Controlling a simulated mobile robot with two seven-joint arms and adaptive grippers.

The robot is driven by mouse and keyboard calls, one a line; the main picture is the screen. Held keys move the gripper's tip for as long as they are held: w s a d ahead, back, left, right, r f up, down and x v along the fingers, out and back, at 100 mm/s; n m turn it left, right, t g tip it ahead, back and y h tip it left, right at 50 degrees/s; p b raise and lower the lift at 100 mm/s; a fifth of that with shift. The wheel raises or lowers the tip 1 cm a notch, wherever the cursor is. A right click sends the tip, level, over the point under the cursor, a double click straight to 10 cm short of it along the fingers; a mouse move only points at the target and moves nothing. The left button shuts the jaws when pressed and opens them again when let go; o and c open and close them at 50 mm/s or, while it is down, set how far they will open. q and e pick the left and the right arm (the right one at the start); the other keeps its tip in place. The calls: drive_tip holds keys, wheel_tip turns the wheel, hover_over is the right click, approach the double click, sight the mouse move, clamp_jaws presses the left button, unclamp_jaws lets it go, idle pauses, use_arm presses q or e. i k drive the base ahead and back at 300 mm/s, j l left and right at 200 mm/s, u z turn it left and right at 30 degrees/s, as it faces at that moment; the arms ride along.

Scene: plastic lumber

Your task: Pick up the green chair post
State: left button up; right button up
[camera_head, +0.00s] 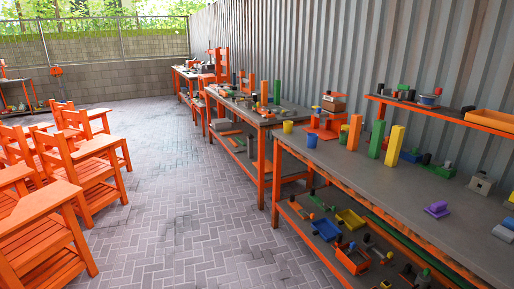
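A tall green post (377,139) stands upright on the grey top of the near workbench (345,172) at the right. An orange post (354,133) stands to its left and a yellow post (395,146) to its right, all apart from each other. A smaller-looking green upright piece (277,92) stands on the farther bench. Neither of my grippers shows in this view.
A yellow cup (288,127) and a blue cup (312,141) stand at the bench's far end. A purple piece (437,209) lies near its front. Orange chairs (85,180) fill the left. The paved floor (190,210) between is clear.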

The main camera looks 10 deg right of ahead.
sight(380, 124)
drive_tip(key=i, duration=3.05)
drive_tip(key=i+z, duration=0.2)
drive_tip(key=z, duration=0.15)
drive_tip(key=i+j+z, duration=0.1)
drive_tip(key=z, duration=0.25)
drive_tip(key=i+j+z, duration=0.15)
drive_tip(key=i+z, duration=0.25)
drive_tip(key=k+z, duration=0.1)
drive_tip(key=z, duration=1.55)
